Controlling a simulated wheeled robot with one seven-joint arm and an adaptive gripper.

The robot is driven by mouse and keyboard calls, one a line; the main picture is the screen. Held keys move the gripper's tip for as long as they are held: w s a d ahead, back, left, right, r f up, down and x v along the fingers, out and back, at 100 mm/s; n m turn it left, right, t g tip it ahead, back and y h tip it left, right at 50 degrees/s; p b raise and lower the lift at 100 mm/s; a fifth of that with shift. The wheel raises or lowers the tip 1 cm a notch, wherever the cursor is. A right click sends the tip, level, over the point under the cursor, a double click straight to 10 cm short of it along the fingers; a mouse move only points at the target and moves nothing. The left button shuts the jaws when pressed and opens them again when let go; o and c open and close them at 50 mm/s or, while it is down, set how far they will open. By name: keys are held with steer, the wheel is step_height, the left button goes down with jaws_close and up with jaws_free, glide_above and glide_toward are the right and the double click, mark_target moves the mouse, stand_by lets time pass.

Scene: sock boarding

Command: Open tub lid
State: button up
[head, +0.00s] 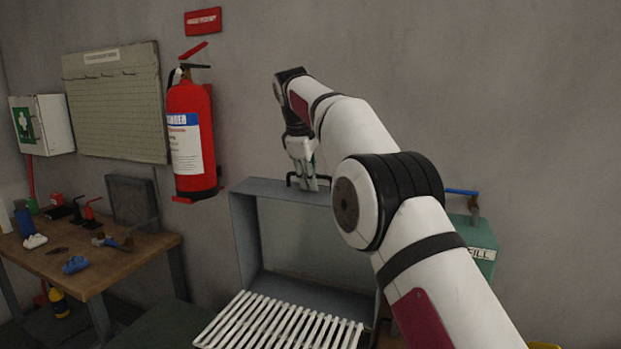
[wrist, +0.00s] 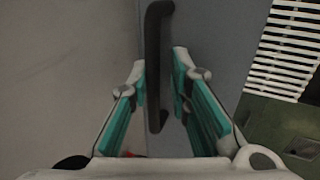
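The grey tub lid (head: 243,245) stands raised against the wall side in the head view, its hollow inner face towards me. Its dark bar handle (wrist: 158,20) is at the lid's top edge and runs between my fingers in the wrist view. My gripper (head: 309,186) points down at that edge. In the wrist view my gripper (wrist: 160,64) is open, with its teal-padded fingers on either side of the handle and gaps visible. The lid's grey surface (wrist: 212,30) also shows there. My arm hides the lid's right part in the head view.
A white slatted rack (head: 280,325) lies in front of the lid. A green box (head: 480,240) stands at the right. A fire extinguisher (head: 191,140) hangs on the wall to the left. A wooden bench (head: 95,270) with tools is farther left.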

steer(key=shift+v, duration=1.4)
steer(key=shift+s+a+r, duration=0.15)
steer(key=shift+s, duration=0.15)
steer(key=s+a, duration=0.4)
steer(key=s, duration=0.6)
steer(key=shift+s, duration=0.3)
steer(key=shift+a, duration=0.15)
